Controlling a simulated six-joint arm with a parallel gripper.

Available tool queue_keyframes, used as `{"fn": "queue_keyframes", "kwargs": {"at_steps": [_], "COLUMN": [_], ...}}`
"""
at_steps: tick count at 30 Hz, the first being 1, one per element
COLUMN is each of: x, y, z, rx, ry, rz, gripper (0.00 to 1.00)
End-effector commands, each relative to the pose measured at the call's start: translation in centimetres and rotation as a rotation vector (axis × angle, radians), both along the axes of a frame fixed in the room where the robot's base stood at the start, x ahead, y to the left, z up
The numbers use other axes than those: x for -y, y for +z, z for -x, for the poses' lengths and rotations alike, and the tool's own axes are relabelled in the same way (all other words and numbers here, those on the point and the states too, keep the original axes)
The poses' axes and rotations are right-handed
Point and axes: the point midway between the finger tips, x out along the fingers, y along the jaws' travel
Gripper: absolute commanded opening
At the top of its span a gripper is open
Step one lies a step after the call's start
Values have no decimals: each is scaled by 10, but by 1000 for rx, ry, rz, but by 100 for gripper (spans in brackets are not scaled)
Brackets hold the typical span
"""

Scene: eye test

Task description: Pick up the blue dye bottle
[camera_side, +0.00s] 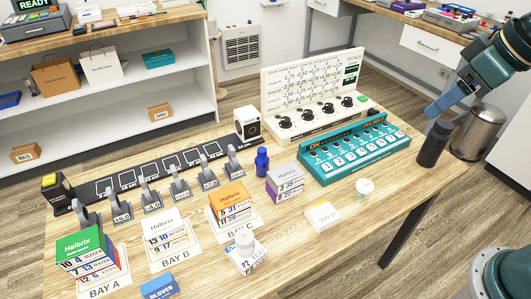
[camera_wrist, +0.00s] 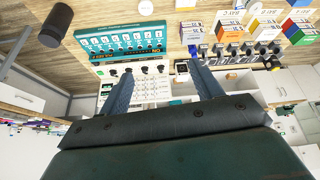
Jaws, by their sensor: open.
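The blue dye bottle (camera_side: 262,162) stands upright on the wooden table, left of a purple-and-white card box (camera_side: 286,180). My gripper (camera_side: 437,107) is at the upper right in the side view, well away from the bottle and near a dark bottle (camera_side: 434,143). In the wrist view its two fingers (camera_wrist: 161,70) are spread wide with nothing between them at hand.
A teal button panel (camera_side: 356,153) and a white dial panel (camera_side: 318,92) stand right of and behind the bottle. A row of clamps (camera_side: 180,188) is left. A grey bin (camera_side: 478,132) stands beyond the table.

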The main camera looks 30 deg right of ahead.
Motion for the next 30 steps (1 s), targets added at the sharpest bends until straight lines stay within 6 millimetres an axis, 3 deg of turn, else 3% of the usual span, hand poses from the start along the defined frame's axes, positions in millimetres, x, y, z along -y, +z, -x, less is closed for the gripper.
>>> {"fn": "queue_keyframes", "kwargs": {"at_steps": [8, 17, 30], "x": [-19, -43, -85], "y": [-8, -31, -96], "z": [-64, -131, -218], "rx": [-22, -38, -59], "ry": [107, 220, 381], "rz": [12, 19, 20], "gripper": [65, 65, 65]}}
